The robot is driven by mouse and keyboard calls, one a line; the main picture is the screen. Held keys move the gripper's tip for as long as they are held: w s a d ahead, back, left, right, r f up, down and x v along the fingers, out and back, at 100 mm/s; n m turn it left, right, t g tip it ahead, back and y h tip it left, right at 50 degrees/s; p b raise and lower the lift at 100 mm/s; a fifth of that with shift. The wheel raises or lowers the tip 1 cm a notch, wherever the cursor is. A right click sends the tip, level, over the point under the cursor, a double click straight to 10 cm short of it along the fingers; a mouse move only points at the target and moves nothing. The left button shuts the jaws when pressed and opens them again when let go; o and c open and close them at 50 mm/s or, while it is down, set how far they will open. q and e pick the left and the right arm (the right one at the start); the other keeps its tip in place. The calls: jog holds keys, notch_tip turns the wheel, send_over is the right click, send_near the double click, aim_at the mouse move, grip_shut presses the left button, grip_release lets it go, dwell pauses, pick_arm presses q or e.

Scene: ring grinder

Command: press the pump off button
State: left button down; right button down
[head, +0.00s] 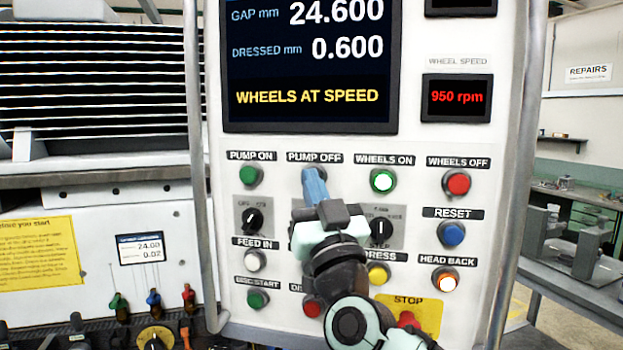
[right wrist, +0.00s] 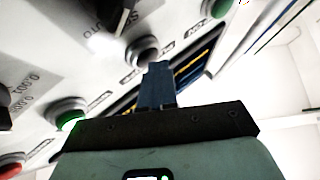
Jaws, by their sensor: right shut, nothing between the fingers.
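The PUMP OFF button (right wrist: 143,50) shows in the right wrist view as a dark round cap in a grey collar. In the head view it sits under its PUMP OFF label (head: 315,157) in the top button row and is mostly hidden by my fingers. My right gripper (head: 313,180) is shut and empty, its blue fingers pointing at this button. In the right wrist view the fingertips (right wrist: 158,68) are right beside the button's lower edge. I cannot tell whether they touch it. My left gripper is not in view.
The green PUMP ON button (head: 251,175) is to the left and the lit WHEELS ON button (head: 383,180) to the right. A selector knob (head: 252,220) and a yellow button (head: 378,274) are near my arm. The screen (head: 310,70) above reads WHEELS AT SPEED.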

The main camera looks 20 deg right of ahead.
jog(key=shift+s+a+f, duration=0.1)
jog(key=shift+s+a, duration=0.3)
jog(key=shift+s, duration=0.35)
jog(key=s, duration=0.1)
jog(key=s+a, duration=0.1)
jog(key=s, duration=0.1)
jog(key=s+a, duration=0.1)
jog(key=shift+s+a, duration=0.2)
jog(key=shift+a, duration=0.05)
dwell(0.8)
